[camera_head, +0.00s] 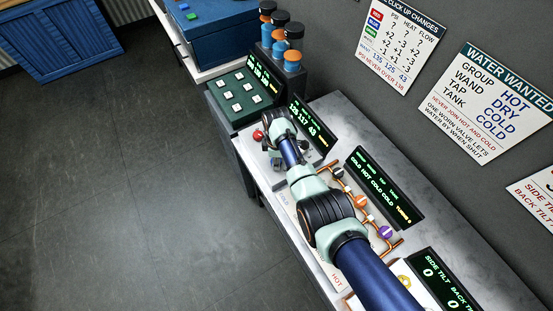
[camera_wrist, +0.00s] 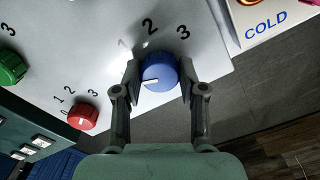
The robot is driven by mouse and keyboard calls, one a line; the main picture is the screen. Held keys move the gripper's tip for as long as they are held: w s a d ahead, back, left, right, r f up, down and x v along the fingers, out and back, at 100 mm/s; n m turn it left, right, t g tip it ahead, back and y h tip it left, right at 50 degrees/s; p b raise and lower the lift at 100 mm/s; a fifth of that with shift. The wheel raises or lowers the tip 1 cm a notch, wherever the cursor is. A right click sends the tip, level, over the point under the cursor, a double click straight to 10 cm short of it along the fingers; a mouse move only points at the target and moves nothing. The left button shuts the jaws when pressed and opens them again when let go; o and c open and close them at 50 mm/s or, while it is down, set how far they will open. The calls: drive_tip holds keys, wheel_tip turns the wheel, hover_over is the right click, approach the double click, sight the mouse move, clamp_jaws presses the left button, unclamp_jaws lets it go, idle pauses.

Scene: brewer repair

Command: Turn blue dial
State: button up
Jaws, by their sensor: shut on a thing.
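The blue dial (camera_wrist: 158,74) sits on a pale panel in the wrist view. Its white pointer line points left and slightly down. The figures 2 and 3 show above it, and a faint figure shows at its upper left. My gripper (camera_wrist: 160,78) is shut on the blue dial, with one finger on its left side and one on its right. In the head view my arm hides the dial and most of the gripper.
A red dial (camera_wrist: 83,117) and a green dial (camera_wrist: 10,68) are on the same panel at left. A lit display (camera_head: 312,127) stands behind the panel. A pipe section with an orange valve (camera_head: 361,202) and a purple valve (camera_head: 385,232) lies beside my arm. A green button box (camera_head: 238,97) stands beyond.

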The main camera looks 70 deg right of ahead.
drive_tip(key=o, duration=1.1)
drive_tip(key=shift+o, duration=0.2)
drive_tip(key=shift+r, duration=0.1)
wheel_tip(320, 180, up, 12)
